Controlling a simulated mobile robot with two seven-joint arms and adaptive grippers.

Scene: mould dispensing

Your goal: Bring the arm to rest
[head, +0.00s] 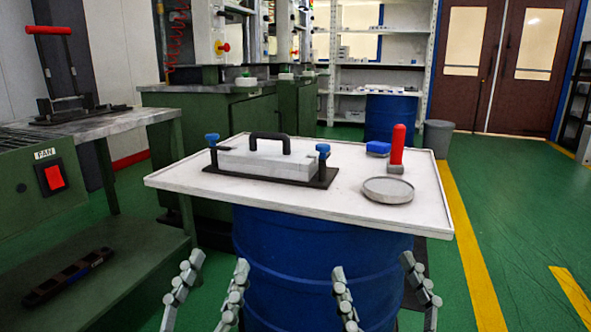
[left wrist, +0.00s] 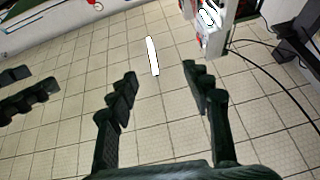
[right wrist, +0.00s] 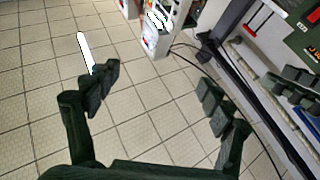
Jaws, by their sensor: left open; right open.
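My left gripper (head: 219,262) is open and empty, low in front of the table in the head view. Its spread fingers also show in the left wrist view (left wrist: 160,74), with only tiled floor between them. My right gripper (head: 373,265) is open and empty, to the right of the left one, in front of the blue drum. Its fingers are wide apart in the right wrist view (right wrist: 157,78). Neither gripper touches anything that I can see.
A white tabletop (head: 220,200) stands on a blue drum (head: 300,245). On it are a grey mould (head: 270,163) with black handle, a round grey dish (head: 388,190), a red-handled tool (head: 397,148) and a blue block (head: 378,148). A green machine (head: 25,190) stands left. Floor at right is clear.

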